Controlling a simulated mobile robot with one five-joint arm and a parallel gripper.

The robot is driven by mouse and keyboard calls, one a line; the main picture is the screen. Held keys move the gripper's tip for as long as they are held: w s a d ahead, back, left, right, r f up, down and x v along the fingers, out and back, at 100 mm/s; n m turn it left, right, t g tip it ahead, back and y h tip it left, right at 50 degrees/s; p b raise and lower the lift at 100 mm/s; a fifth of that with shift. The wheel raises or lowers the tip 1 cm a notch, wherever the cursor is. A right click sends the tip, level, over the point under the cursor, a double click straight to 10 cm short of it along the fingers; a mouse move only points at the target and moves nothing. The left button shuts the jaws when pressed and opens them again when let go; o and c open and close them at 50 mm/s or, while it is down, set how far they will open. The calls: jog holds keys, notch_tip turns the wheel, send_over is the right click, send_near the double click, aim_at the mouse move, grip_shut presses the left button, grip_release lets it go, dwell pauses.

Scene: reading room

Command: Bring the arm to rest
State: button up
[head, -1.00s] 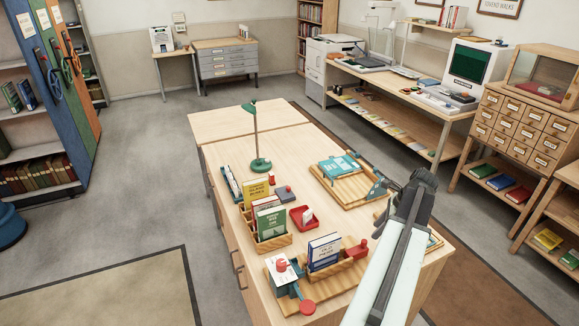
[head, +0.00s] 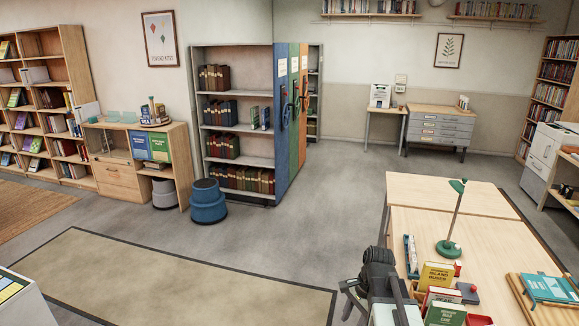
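My arm comes up from the bottom edge of the head view, right of the middle. My gripper (head: 352,296) is at its end, a small dark shape beside the left edge of the wooden desk (head: 440,196). It is too small and too much in line with the arm to show whether the fingers are apart. I see nothing held in it.
A blue stool (head: 208,204) stands by the shelving (head: 236,160). Grey floor (head: 330,215) and a beige rug (head: 170,285) are open.

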jog(key=s+a+n, duration=0.1)
jog(key=n, duration=0.3)
jog(key=s+a+n+h, duration=0.1)
jog(key=a+n, duration=0.1)
jog(key=n, duration=0.2)
jog(key=s+a+n+h, duration=0.1)
jog(key=n, duration=0.3)
jog(key=shift+s+a+f+n, duration=0.15)
jog(key=shift+a+f+n, duration=0.05)
jog(key=shift+a+n, duration=0.1)
jog(key=shift+c, duration=0.7)
